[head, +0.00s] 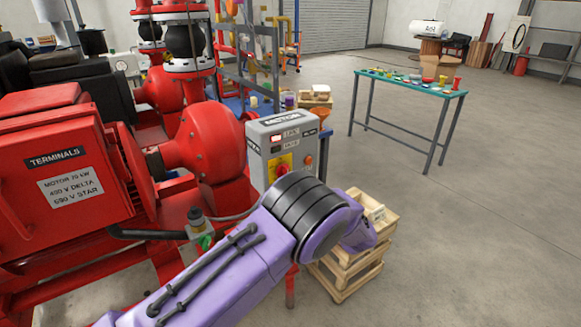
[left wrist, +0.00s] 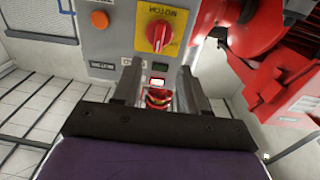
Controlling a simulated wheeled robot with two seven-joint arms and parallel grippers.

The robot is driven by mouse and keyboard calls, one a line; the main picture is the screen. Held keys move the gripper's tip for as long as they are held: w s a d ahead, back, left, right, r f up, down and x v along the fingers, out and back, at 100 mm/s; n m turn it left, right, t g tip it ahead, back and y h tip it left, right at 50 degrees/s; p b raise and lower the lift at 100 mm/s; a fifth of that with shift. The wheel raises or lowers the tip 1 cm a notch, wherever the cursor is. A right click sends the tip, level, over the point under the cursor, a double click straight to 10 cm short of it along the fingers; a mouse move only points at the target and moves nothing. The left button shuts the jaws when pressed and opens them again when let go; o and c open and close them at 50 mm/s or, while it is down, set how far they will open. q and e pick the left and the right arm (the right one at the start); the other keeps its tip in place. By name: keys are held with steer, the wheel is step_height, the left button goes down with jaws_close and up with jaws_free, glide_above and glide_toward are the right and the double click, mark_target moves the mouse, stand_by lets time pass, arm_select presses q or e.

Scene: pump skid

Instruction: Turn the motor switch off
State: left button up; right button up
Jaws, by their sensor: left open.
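The motor switch is a red knob on a yellow plate on the front of a grey control box (head: 257,160); the switch (head: 282,168) is partly cut off by my arm in the head view. In the left wrist view the switch (left wrist: 159,36) appears upside down, its red handle roughly along the picture's vertical. My left gripper (left wrist: 156,88) is open and empty, its two fingers pointing at the box face. The switch lies beyond the fingertips, apart from them. A small red rounded part (left wrist: 158,98) shows between the fingers. In the head view my gripper's fingers are hidden.
An orange button (left wrist: 99,19) sits beside the switch. A red motor (head: 75,165) and red pump casing (head: 210,150) stand left of the box. Wooden crates (head: 345,270) stand behind my arm. A teal-topped table (head: 410,82) is further back; floor at right is clear.

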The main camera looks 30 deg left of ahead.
arm_select(q)
steer(key=p+x, duration=0.2)
steer(key=x, duration=0.8)
steer(key=shift+w+r, duration=0.3)
steer(key=shift+r, duration=0.15)
jaws_close()
